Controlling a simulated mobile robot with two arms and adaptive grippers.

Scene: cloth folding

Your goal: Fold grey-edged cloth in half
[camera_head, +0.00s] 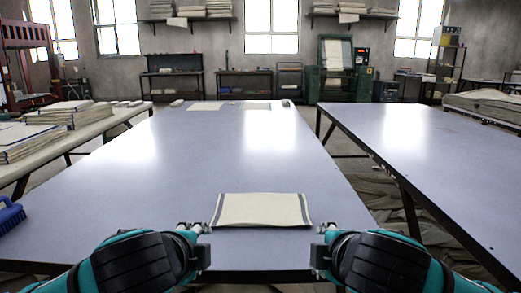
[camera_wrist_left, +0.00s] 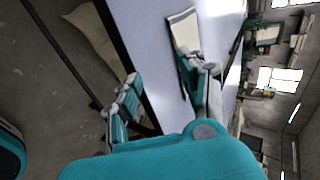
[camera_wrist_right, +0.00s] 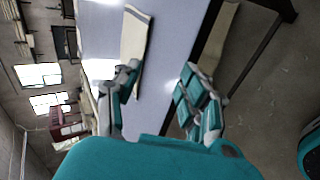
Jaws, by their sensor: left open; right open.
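The cream cloth (camera_head: 261,209) with dark grey edges lies flat on the table near its front edge, in the head view. It also shows in the left wrist view (camera_wrist_left: 184,42) and in the right wrist view (camera_wrist_right: 134,42). My left gripper (camera_head: 196,228) is just left of the cloth's near left corner, open and empty; its spread fingers show in the left wrist view (camera_wrist_left: 168,85). My right gripper (camera_head: 326,230) is just right of the near right corner, open and empty; its fingers show apart in the right wrist view (camera_wrist_right: 160,80).
The pale table (camera_head: 150,180) is clear around the cloth. A blue brush-like object (camera_head: 10,215) lies at the far left. Stacked cloths (camera_head: 30,140) sit on a left side table. Another long table (camera_head: 420,150) stands at right. Flat cloths (camera_head: 206,106) lie at the table's far end.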

